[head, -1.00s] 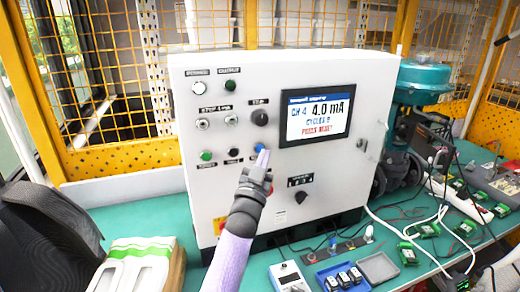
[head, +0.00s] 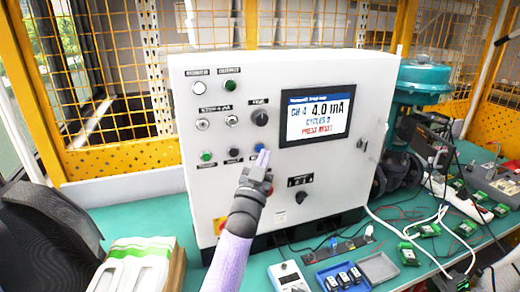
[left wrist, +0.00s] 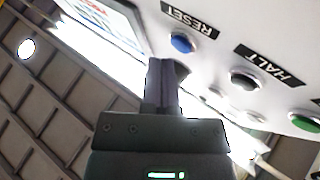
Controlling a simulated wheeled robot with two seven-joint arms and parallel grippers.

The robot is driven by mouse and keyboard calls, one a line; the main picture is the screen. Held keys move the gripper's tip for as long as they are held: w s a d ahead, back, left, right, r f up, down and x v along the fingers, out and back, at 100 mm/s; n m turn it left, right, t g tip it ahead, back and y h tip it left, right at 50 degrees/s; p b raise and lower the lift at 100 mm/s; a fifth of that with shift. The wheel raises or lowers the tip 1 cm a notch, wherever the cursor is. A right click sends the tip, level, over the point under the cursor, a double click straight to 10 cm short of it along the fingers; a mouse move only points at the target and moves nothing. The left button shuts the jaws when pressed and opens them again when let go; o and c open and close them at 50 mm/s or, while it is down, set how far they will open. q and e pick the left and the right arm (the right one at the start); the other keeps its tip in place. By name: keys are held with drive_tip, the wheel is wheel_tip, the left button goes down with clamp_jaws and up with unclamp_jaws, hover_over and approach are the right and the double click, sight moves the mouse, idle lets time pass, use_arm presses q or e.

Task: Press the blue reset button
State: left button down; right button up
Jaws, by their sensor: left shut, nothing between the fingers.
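In that view the blue button (left wrist: 182,43) lies just beyond my fingertips. My left gripper (head: 263,158) is shut and empty in front of the panel, just below the button in the head view. In the left wrist view the left gripper (left wrist: 162,65) shows a small apparent gap to the button; I cannot tell the exact distance. The screen (head: 315,115) reads CH 4, 4.0 mA, PRESS RESET. My right gripper is not in view.
A black HALT button (left wrist: 243,79) and a green button (left wrist: 305,120) sit beside the blue one. A red button is partly hidden behind my gripper. A black selector knob (head: 301,197) is lower right. Small devices, trays and cables cover the green bench (head: 385,205).

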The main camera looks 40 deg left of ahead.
use_arm(q)
drive_tip(key=shift+a, duration=0.1)
drive_tip(key=shift+w+a+b, duration=0.15)
drive_tip(key=shift+a+b, duration=0.15)
drive_tip(key=shift+w+a+b, duration=0.2)
drive_tip(key=shift+a+b, duration=0.1)
idle(0.6)
idle(0.4)
drive_tip(key=shift+s+d+p, duration=0.4)
drive_tip(key=shift+d+p, duration=0.25)
drive_tip(key=d+p, duration=0.1)
drive_tip(key=s+d+p, duration=0.1)
drive_tip(key=d, duration=0.1)
drive_tip(key=s+d+p, duration=0.1)
drive_tip(key=shift+s+d, duration=0.15)
drive_tip(key=shift+d, duration=0.1)
